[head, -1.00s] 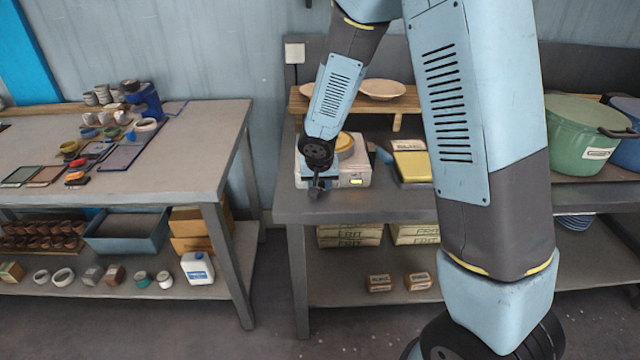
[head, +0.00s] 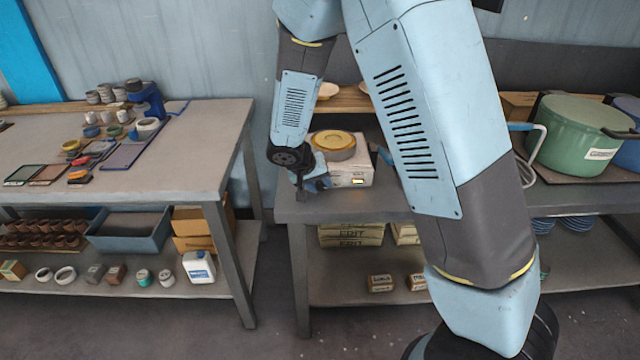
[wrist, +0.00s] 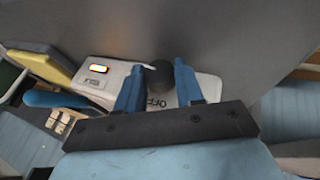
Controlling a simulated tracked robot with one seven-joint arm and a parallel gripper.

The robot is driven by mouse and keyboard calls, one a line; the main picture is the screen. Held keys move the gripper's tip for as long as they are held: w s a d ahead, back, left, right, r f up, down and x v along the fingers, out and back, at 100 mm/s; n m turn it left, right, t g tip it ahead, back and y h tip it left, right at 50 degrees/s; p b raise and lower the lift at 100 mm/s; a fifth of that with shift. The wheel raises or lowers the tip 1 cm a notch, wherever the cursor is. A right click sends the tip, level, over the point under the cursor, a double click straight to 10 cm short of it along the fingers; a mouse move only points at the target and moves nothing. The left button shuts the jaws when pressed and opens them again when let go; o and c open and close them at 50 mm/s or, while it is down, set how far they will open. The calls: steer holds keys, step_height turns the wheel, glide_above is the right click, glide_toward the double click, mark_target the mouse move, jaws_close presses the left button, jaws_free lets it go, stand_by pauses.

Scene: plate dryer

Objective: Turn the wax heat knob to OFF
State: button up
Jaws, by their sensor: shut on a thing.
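The wax heater is a white box (head: 352,173) with a yellow round lid or pot (head: 334,141) on top, at the left end of the right bench in the head view. A small lit display (head: 358,181) shows on its front. In the wrist view the dark round knob (wrist: 159,74) sits between the two blue fingers of my gripper (wrist: 157,78), which is shut on it. An OFF mark (wrist: 156,102) shows beside the knob. The knob's pointer cannot be made out. In the head view my gripper (head: 303,190) is at the heater's left front, hiding the knob.
The right bench (head: 385,205) carries the heater and a green lidded pot (head: 580,137). A wooden shelf (head: 345,103) stands behind the heater. A yellow-topped item (wrist: 45,62) and a blue handle (wrist: 52,98) lie near the heater. The left table (head: 150,180) is apart.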

steer(key=o, duration=1)
steer(key=v, duration=1.3)
steer(key=shift+s+a+r, duration=0.1)
steer(key=shift+r, duration=0.25)
